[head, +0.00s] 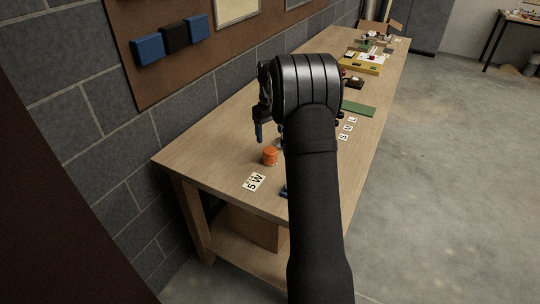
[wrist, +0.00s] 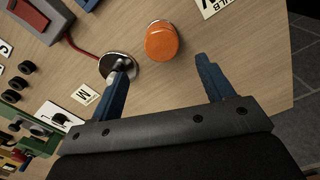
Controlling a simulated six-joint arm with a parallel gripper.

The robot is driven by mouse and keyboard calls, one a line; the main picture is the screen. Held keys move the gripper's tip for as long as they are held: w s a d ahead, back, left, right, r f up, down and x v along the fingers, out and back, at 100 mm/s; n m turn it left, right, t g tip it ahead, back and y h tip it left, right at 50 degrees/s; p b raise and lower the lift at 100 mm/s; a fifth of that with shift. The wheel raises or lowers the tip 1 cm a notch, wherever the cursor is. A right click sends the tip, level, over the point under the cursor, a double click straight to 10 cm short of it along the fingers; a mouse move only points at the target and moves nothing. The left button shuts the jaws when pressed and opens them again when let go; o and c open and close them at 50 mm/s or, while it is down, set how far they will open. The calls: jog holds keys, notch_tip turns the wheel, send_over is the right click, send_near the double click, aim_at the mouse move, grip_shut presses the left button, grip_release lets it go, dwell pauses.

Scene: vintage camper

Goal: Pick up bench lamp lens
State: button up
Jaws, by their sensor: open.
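The lens appears to be the orange round piece (head: 270,156) standing on the wooden bench near its front end. It also shows in the wrist view (wrist: 162,42), at top centre, with a pale edge behind it. My gripper (head: 269,138) is open and empty, its blue fingers pointing down above the bench. In the wrist view, the gripper (wrist: 163,62) has the lens just beyond the fingertips, between their lines. I cannot tell the height gap. The left finger overlaps a round silver metal piece (wrist: 129,73) in that view. My arm hides part of the bench in the head view.
A red cable (wrist: 85,45) runs from the silver piece to a grey box (wrist: 40,15). A printed card (head: 254,182) lies near the lens. Black round parts (wrist: 14,94) and a green item (head: 358,108) lie farther along. A block wall borders the bench's left.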

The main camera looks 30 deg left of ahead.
aim_at(270, 150)
notch_tip(270, 150, down, 4)
jog(key=shift+f, duration=0.25)
jog(key=f, duration=0.5)
jog(key=shift+s+d+f, duration=0.1)
jog(key=shift+s, duration=0.1)
jog(key=c, duration=1)
jog(key=shift+c, duration=0.3)
